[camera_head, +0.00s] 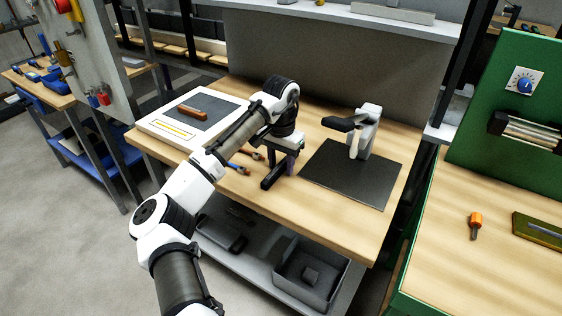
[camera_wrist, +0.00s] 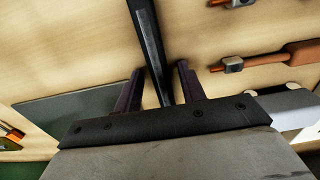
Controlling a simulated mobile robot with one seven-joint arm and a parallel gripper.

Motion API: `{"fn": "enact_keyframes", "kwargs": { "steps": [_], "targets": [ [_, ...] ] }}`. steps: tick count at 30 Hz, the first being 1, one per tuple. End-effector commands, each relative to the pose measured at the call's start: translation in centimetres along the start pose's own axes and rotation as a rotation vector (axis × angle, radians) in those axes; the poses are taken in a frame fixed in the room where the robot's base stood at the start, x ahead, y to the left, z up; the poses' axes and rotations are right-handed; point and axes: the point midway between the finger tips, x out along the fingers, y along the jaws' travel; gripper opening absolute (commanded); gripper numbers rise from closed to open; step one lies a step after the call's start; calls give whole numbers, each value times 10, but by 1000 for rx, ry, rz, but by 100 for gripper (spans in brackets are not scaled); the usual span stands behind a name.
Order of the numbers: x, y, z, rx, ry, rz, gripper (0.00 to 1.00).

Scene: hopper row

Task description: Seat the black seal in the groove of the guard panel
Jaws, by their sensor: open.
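The black seal (camera_head: 272,176) is a straight dark strip lying on the wooden bench near its front edge. In the wrist view the seal (camera_wrist: 149,42) runs between the two fingers, with a gap on each side. My gripper (camera_head: 290,166) is just over the seal, pointing down. In the wrist view my gripper (camera_wrist: 160,72) is open with its purple-grey fingers on either side of the strip. The guard panel (camera_head: 152,124), white-framed with a grey middle and a yellow-outlined strip along its front, lies at the left of the bench.
A brown block-like thing (camera_head: 193,115) lies on the panel. Small tools (camera_head: 239,168) lie left of the seal; they show in the wrist view (camera_wrist: 275,57). A black mat (camera_head: 350,180) with a grey-white device (camera_head: 365,130) is at right. A grey bin (camera_head: 310,275) is below.

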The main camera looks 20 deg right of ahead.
Motion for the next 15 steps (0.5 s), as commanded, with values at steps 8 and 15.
{"fn": "enact_keyframes", "kwargs": {
  "steps": [8,15],
  "targets": [
    [-21,0,-1,0,2,0,40],
    [-76,-1,0,-1,1,-4,40]
  ]
}}
